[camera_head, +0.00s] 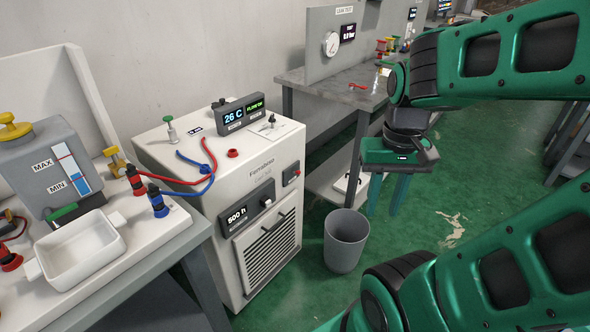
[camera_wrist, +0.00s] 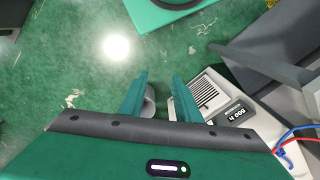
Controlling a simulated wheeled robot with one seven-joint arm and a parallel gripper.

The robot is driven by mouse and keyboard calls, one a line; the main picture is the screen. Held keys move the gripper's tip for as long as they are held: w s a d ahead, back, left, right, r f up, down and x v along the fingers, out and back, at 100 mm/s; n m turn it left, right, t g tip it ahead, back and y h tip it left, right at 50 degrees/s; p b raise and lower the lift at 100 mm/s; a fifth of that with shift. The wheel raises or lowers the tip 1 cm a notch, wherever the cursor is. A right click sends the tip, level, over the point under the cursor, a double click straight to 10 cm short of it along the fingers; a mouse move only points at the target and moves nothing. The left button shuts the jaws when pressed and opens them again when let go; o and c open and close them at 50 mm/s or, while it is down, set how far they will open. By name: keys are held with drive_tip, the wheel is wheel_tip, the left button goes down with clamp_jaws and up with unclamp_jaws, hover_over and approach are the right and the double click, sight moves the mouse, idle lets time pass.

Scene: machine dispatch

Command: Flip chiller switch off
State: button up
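The chiller (camera_head: 225,205) is a white cabinet with a display reading 26 C on top and a front panel reading 500 with a vent grille. A small black toggle (camera_head: 271,120) stands upright on a white plate on its top. A dark box with a red part (camera_head: 291,176) is on the front face, at the right. I cannot tell which is the power switch. My gripper (camera_head: 387,208) is open and empty, pointing down, to the right of the chiller and apart from it. In the wrist view, part of the chiller (camera_wrist: 255,120) shows beyond the right finger.
A grey bin (camera_head: 346,240) stands on the green floor between the chiller and my arm. At left, a bench (camera_head: 150,245) holds a tank and a white tray (camera_head: 80,250). Red and blue hoses (camera_head: 190,180) reach the chiller top. A grey table (camera_head: 335,92) stands behind.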

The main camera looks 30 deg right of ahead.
drive_tip(key=n+t, duration=0.5)
drive_tip(key=n, duration=0.7)
hover_over(296, 172)
drive_tip(key=s, duration=0.4)
wheel_tip(296, 172, down, 16)
drive_tip(key=r, duration=0.1)
drive_tip(key=x, duration=1)
drive_tip(key=shift+s+d+f, duration=0.2)
drive_tip(key=shift+d+f, duration=0.05)
drive_tip(key=shift+d, duration=0.1)
drive_tip(key=shift+c, duration=0.2)
clamp_jaws()
